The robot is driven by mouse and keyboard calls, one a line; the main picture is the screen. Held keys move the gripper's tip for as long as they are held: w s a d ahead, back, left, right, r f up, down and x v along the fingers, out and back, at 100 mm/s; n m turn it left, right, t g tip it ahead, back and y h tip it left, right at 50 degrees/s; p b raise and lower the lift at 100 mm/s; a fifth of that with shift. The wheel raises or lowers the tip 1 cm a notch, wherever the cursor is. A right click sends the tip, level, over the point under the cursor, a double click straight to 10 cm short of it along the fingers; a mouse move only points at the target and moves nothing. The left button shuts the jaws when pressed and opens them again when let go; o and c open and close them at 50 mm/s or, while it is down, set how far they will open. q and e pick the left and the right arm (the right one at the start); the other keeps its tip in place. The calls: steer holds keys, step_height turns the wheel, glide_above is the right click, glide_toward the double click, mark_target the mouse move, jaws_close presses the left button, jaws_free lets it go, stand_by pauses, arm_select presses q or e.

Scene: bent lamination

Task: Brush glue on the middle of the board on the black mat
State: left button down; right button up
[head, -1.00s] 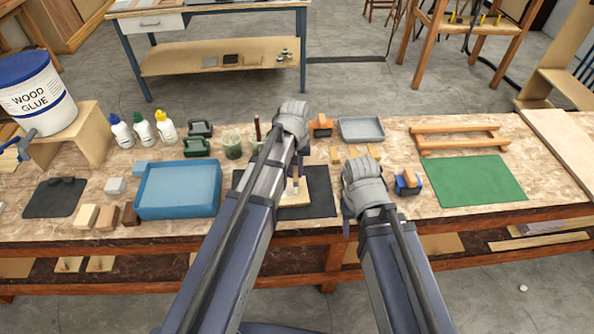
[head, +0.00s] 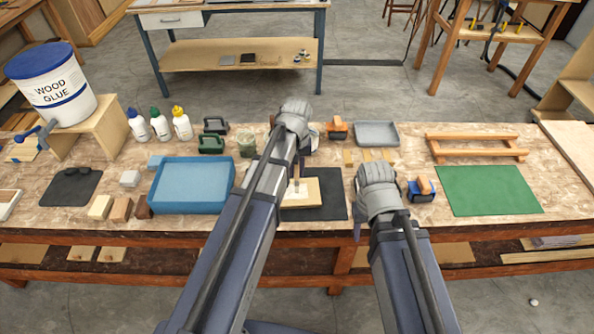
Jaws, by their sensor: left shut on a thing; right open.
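The pale wooden board (head: 325,192) lies on the black mat (head: 338,211) at the bench's front middle. My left arm covers the left part of both. My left gripper (head: 300,172) is above the board, shut on a brush (head: 297,185) that is mostly hidden and points down at the board's left part. A small pale patch shows around the brush tip; I cannot tell if it is glue. My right gripper (head: 358,215) is open, right of the mat, with its fingers mostly hidden behind the wrist.
A blue tray (head: 190,187) and a glass jar (head: 247,146) stand left of my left arm. Several glue bottles (head: 160,124) and a wood glue bucket (head: 50,85) are further left. A blue-orange tool (head: 421,190) and a green mat (head: 488,190) lie right of my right gripper.

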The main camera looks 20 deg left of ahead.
arm_select(q)
steer(key=shift+w+d, duration=0.3)
steer(key=shift+d, duration=0.65)
steer(key=shift+w+d, duration=0.3)
steer(key=shift+d, duration=0.65)
step_height(320, 180, up, 6)
steer(key=p, duration=0.6)
step_height(320, 180, up, 3)
steer(key=p, duration=0.3)
